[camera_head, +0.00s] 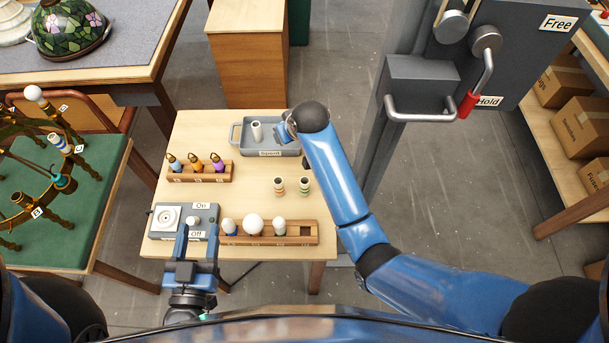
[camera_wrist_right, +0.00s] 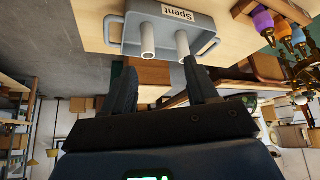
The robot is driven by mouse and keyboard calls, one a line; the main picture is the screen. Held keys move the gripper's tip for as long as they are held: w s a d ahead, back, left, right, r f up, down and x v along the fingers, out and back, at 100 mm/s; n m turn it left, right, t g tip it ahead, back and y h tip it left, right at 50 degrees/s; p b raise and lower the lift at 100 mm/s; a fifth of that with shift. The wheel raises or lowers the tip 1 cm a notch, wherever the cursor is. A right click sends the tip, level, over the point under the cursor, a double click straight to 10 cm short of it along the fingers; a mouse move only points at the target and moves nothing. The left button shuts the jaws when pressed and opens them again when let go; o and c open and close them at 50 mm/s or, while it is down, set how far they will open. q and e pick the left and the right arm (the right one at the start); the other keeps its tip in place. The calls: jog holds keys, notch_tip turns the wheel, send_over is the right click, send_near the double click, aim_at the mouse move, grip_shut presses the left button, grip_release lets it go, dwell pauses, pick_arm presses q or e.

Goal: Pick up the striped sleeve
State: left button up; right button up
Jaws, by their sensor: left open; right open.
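Two small upright sleeves with striped bands stand on the wooden table, one with orange-red bands (camera_head: 278,187) and one with green bands (camera_head: 304,187). My right gripper (camera_head: 287,128) is beyond them, over the right end of the grey Spent tray (camera_head: 240,147). Its fingers are open in the right wrist view (camera_wrist_right: 161,84), with two plain pale tubes (camera_wrist_right: 147,42) in the tray ahead of them. One pale tube (camera_head: 257,131) shows in the head view. My left gripper (camera_head: 190,243) is open in front of the On/Off box (camera_head: 207,208), apart from the sleeves.
A wooden rack with round bulbs (camera_head: 253,224) stands just in front of the sleeves. A rack with blue, orange and purple pieces (camera_head: 196,163) is at the left. A grey machine with a red-handled lever (camera_head: 468,103) stands right of the table. The table between the racks is clear.

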jog(key=s+d+f+g+h, duration=0.2)
jog(key=s+f+g, duration=0.1)
jog(key=s, duration=0.1)
jog(key=g+h+b, duration=0.1)
jog(key=g+b, duration=0.2)
send_over(305, 187)
jog(key=w, duration=0.2)
notch_tip(305, 187, down, 4)
jog(key=shift+s+d+f, duration=0.1)
jog(key=shift+f, duration=0.45)
jog(key=shift+s+d+f, duration=0.1)
jog(key=shift+f, duration=0.4)
jog(key=shift+s+f+p, duration=0.1)
jog(key=shift+f+p, duration=0.35)
jog(key=shift+f, duration=0.2)
pick_arm(q)
jog(key=shift+w+f+p, duration=0.4)
jog(key=shift+w+p, duration=0.1)
jog(key=shift+p, duration=0.05)
pick_arm(e)
jog(key=shift+a+f, duration=0.15)
jog(key=shift+f, duration=1.05)
jog(key=shift+a+f, duration=0.1)
jog(key=shift+f, duration=1.1)
grip_shut()
